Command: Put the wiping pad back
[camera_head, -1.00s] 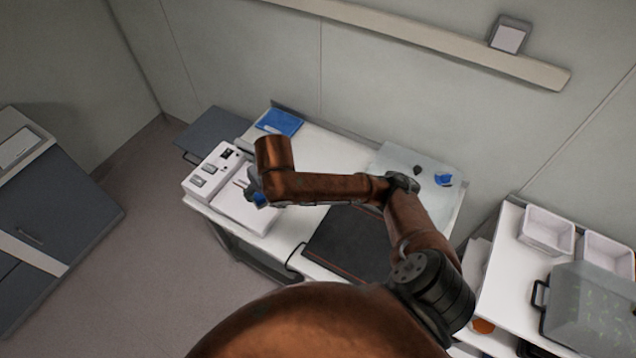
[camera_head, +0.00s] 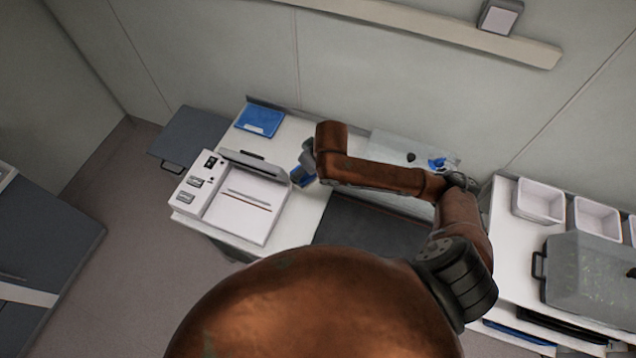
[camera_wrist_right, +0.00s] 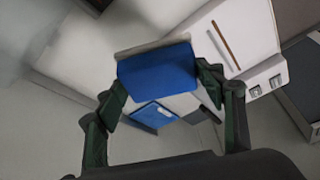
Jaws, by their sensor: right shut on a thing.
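My right gripper (camera_wrist_right: 160,92) is shut on the wiping pad (camera_wrist_right: 158,75), a thick blue block with a pale edge. In the head view, the pad (camera_head: 300,177) shows as a small blue patch below my right gripper (camera_head: 305,168), just right of the white sealer-like machine. A flat blue tray or mat (camera_head: 260,121) lies at the back left of the white table; in the wrist view it (camera_wrist_right: 154,117) shows beyond the pad, partly hidden. Whether the pad touches anything below cannot be told. My left gripper is out of view.
The white machine (camera_head: 196,188) with a grey raised bar stands at the table's left. A dark mat (camera_head: 365,232) lies right of it, partly under my arm. A clear board (camera_head: 385,145) with a blue item (camera_head: 437,163) is behind. White bins (camera_head: 540,203) stand on the right-hand table.

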